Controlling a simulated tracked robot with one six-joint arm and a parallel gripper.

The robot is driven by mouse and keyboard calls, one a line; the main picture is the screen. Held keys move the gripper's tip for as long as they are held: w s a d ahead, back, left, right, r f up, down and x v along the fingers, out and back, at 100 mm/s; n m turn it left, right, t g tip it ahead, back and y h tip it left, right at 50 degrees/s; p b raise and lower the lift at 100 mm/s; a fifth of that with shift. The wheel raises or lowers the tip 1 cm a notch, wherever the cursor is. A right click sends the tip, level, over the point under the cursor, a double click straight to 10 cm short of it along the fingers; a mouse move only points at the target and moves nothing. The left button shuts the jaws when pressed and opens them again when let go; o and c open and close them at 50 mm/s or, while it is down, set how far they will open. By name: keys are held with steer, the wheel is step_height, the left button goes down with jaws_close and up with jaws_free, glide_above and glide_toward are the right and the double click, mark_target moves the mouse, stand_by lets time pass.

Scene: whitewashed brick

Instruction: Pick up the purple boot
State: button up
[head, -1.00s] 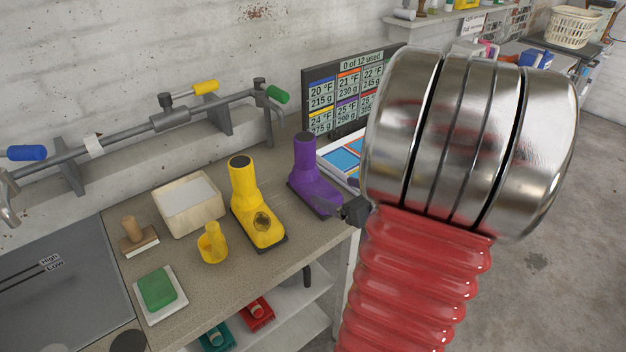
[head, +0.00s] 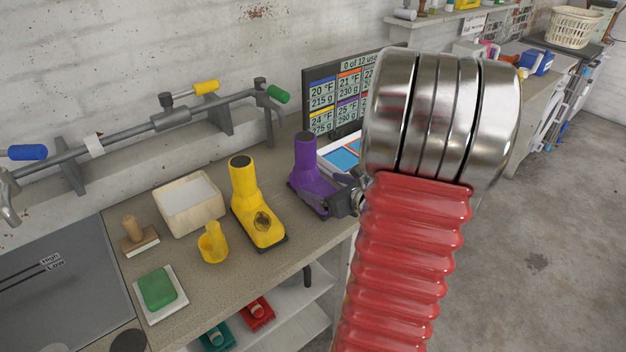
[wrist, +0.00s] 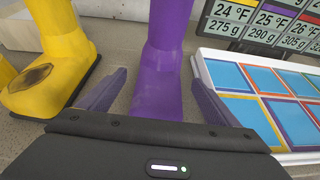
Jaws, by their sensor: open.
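The purple boot (head: 309,172) stands upright on the bench, to the right of the yellow boot (head: 248,205). In the wrist view the purple boot (wrist: 160,72) rises between the two fingers of my gripper (wrist: 158,98), one finger on each side with a gap showing. My gripper (head: 347,196) is open, its fingers at the near right side of the purple boot. Part of the gripper is hidden behind my arm in the head view. The foot's lower front is hidden by the gripper body in the wrist view.
The yellow boot (wrist: 52,60) stands close on the left. A tray of coloured squares (wrist: 270,95) lies close on the right, below a display board (head: 346,95).

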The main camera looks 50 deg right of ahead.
mark_target(312, 154)
steer(key=shift+x, duration=2.3)
steer(key=shift+s+f, duration=0.1)
steer(key=shift+c, duration=0.4)
steer(key=c, duration=1.3)
steer(key=shift+r, duration=5.05)
